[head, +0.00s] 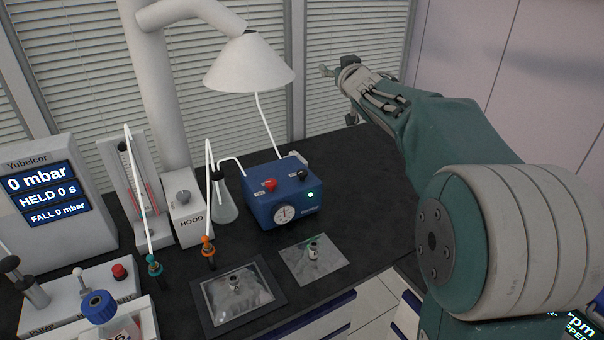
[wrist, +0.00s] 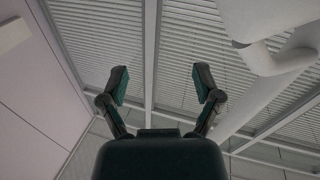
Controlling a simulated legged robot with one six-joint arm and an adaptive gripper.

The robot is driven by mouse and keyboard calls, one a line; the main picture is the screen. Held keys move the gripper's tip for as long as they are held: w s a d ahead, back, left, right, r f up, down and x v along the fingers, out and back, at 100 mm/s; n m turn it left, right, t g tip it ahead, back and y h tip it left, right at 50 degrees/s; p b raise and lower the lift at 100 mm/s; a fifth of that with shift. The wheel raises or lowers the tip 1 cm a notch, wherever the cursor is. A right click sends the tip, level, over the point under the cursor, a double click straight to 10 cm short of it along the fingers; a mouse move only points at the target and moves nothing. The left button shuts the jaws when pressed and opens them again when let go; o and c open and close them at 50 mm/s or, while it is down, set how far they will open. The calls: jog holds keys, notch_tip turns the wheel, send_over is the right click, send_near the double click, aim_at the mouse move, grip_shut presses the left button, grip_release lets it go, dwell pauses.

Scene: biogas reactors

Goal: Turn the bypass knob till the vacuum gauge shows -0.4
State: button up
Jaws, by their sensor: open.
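The blue pump box (head: 262,205) stands on the dark bench in the head view. A round white gauge (head: 286,214) is on its front; its reading is too small to tell. A red knob (head: 270,184) and a black knob (head: 302,175) sit on its top, with labels too small to read. I cannot tell which is the bypass knob. A green light (head: 311,195) glows on the front. My gripper (head: 338,95) is raised above and right of the box, apart from it. In the wrist view my gripper (wrist: 162,84) is open and empty, facing the blinds.
A white lamp-like hood (head: 249,66) hangs above the box. A glass flask (head: 224,203) and the HOOD switch box (head: 187,215) stand left of it. Bagged pieces (head: 319,270) lie in front. A display (head: 44,196) reads 0 mbar. Free air surrounds my gripper.

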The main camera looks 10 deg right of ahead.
jog(key=s+a+f+m+g+h, duration=0.15)
jog(key=s+f+g, duration=0.35)
jog(key=s, duration=0.7)
jog(key=s+a+f+m+g+h, duration=0.1)
jog(key=s+f+g+h, duration=0.1)
jog(key=s+f, duration=0.75)
jog(key=n+t+y, duration=0.3)
jog(key=t+y, duration=0.3)
send_near(304, 176)
jog(key=w, duration=0.1)
jog(key=x, duration=1)
jog(key=shift+w+a, duration=0.15)
jog(key=shift+w, duration=0.2)
